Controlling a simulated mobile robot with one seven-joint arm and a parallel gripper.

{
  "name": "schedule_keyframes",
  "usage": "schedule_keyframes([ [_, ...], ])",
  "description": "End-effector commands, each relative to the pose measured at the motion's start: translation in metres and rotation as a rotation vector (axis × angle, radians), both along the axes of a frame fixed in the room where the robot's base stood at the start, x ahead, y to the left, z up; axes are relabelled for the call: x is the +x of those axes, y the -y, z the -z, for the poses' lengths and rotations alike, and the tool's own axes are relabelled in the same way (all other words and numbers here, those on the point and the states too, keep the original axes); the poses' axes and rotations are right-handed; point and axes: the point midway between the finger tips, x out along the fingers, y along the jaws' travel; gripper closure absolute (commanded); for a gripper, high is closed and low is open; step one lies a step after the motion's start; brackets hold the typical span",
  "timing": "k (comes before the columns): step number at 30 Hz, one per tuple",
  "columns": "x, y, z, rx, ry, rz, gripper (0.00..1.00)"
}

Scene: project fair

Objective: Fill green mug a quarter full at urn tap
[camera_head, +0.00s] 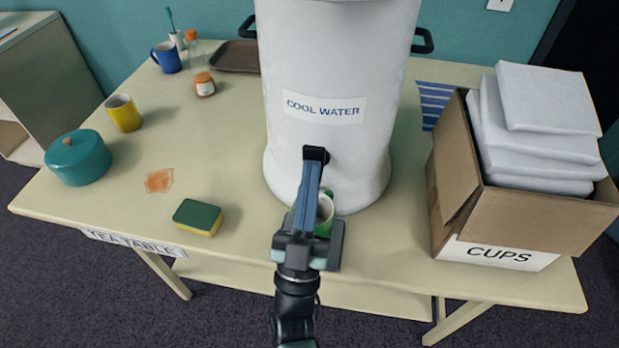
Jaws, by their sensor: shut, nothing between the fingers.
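The white urn (330,70), labelled "COOL WATER", stands at the middle of the table. A black tap fitting (316,154) is on its front, with a long blue bar, which looks like its lever (309,190), reaching toward me. The green mug (325,228) stands upright below the tap, close to the urn's base. The bar and my gripper hide much of it; I cannot tell the water level or see a stream. My gripper (308,235) is shut and empty in front of the mug, at the near end of the bar. I cannot tell whether it touches either.
A green-yellow sponge (198,217), an orange spill (159,180), a teal pot (78,157) and a yellow mug (123,112) are on the left. A blue mug (166,57) is behind them. A "CUPS" carton (510,220) with white packs fills the right.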

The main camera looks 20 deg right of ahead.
Motion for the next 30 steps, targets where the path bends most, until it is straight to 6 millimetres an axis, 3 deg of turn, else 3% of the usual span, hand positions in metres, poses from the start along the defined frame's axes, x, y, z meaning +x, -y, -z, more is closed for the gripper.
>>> schedule_keyframes([
  [20, 0.003, 0.002, -0.007, 0.060, -0.087, -0.001, 1.00],
  [30, 0.009, 0.006, -0.019, 0.142, -0.210, 0.000, 1.00],
])
